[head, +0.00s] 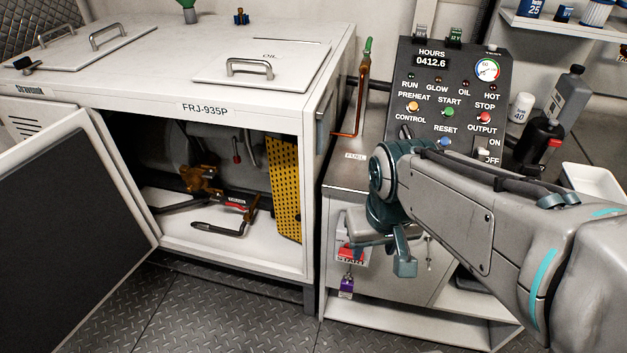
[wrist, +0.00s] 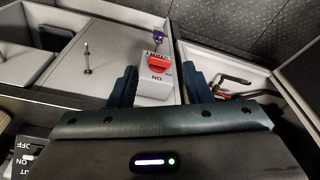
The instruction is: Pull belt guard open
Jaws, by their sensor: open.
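The belt guard (head: 285,187) is a yellow perforated panel standing upright inside the open white cabinet, at the right side of its opening in the head view. My gripper (head: 382,252) is outside the cabinet, to the right of the guard, in front of the control stand. In the wrist view my gripper (wrist: 162,88) has its two dark fingers spread apart, with nothing held between them. A grey box with a red switch (wrist: 158,62) lies beyond the fingers. The guard cannot be made out in the wrist view.
The cabinet door (head: 70,210) stands wide open at the left. The control panel (head: 449,100) rises behind my arm. A purple padlock (head: 346,285) hangs below the red switch. An orange pipe (head: 363,95) with a green handle stands beside the cabinet. Diamond-plate floor (head: 215,310) is clear in front.

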